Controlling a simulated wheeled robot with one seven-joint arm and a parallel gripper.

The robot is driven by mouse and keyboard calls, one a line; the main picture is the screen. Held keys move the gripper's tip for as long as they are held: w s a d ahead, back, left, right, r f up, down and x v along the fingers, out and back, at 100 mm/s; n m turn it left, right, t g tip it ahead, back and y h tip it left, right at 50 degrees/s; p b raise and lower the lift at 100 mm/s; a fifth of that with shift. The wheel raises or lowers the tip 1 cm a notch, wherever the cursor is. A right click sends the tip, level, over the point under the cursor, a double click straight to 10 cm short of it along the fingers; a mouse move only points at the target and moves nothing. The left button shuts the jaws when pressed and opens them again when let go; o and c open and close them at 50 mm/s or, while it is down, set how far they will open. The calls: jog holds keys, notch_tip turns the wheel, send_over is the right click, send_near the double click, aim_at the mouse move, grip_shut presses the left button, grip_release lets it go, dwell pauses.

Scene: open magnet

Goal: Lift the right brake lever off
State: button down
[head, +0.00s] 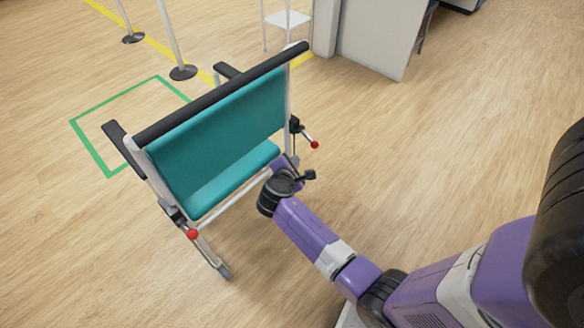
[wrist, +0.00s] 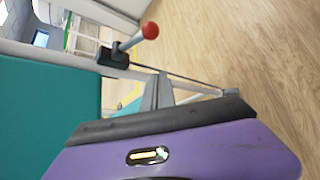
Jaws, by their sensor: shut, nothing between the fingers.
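The right brake lever (head: 314,145) sticks out from the right side of the teal chair (head: 220,135), with a red ball on its end. In the wrist view its red ball (wrist: 150,31) and grey stem stand out from a black bracket (wrist: 112,57) on the white frame tube. My gripper (head: 293,162) is behind the chair, just below and left of the lever. In the wrist view my gripper (wrist: 158,82) is shut and empty, with its fingertips below the lever and apart from it in the picture. The fingertips are partly hidden in the head view.
The left brake lever (head: 191,234) also has a red ball. A black push bar (head: 220,95) tops the backrest. A green floor outline (head: 90,140) and posts (head: 172,40) lie beyond. A pale cabinet (head: 375,38) stands at the back.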

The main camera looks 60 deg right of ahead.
aim_at(309, 139)
jog(key=shift+s+d+r, duration=0.1)
jog(key=shift+s+d, duration=0.2)
jog(key=shift+d, duration=0.5)
jog(key=shift+s+d+r, duration=0.1)
jog(key=shift+s+d, duration=0.15)
jog(key=shift+d, duration=0.55)
jog(key=shift+s+d+r, duration=0.1)
jog(key=shift+s+d, duration=0.2)
jog(key=shift+d, duration=0.5)
jog(key=shift+r+p, duration=0.15)
jog(key=shift+p, duration=0.2)
